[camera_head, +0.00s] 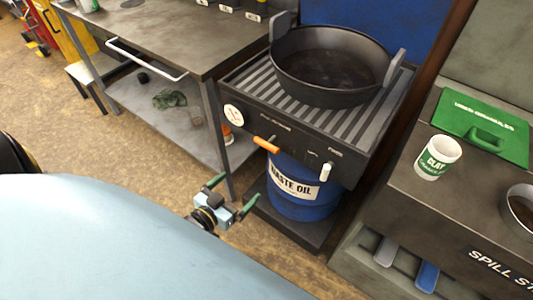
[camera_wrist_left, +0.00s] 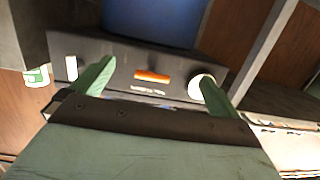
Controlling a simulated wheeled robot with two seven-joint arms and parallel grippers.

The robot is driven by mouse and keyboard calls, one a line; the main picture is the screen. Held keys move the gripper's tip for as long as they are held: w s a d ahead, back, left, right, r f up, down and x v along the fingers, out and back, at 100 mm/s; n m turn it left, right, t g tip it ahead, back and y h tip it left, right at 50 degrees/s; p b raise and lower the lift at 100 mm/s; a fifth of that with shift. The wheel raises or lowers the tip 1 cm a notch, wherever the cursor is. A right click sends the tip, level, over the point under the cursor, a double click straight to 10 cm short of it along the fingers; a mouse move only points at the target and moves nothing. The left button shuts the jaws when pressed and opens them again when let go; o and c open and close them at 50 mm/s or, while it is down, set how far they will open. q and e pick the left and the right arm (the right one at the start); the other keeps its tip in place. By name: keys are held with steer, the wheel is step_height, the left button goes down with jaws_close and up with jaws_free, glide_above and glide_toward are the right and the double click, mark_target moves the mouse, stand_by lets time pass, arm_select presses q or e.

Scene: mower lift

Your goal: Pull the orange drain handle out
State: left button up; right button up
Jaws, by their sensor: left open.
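The orange drain handle (camera_head: 266,145) sticks out of the dark front panel (camera_head: 290,140) of the waste oil station, between a round white gauge and a white handle. My left gripper (camera_head: 234,192) is open and empty, below and in front of the handle in the head view, apart from it. In the left wrist view the orange handle (camera_wrist_left: 152,76) lies between the two green fingers of my left gripper (camera_wrist_left: 155,72), beyond their tips. The handle shows whole in both views. My right gripper is not in view.
A blue waste oil drum (camera_head: 300,190) stands under the panel, and a black drain pan (camera_head: 330,68) sits on the slatted top. A white handle (camera_head: 325,171) is right of the orange one. A metal workbench (camera_head: 160,35) stands left, a spill station (camera_head: 400,200) right.

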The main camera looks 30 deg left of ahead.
arm_select(q)
steer(key=t, duration=0.2)
glide_toward(266, 143)
steer(key=shift+w+d+f+b, duration=0.15)
steer(key=shift+w+b, duration=0.6)
steer(key=shift+w, duration=1.8)
steer(key=shift+w+d+f+b, duration=0.2)
steer(key=shift+w+b, duration=0.55)
steer(key=shift+w, duration=1.8)
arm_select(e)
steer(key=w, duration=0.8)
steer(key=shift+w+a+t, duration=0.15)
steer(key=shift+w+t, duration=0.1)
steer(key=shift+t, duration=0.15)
arm_select(q)
steer(key=shift+a, duration=0.15)
steer(key=shift+c, duration=0.3)
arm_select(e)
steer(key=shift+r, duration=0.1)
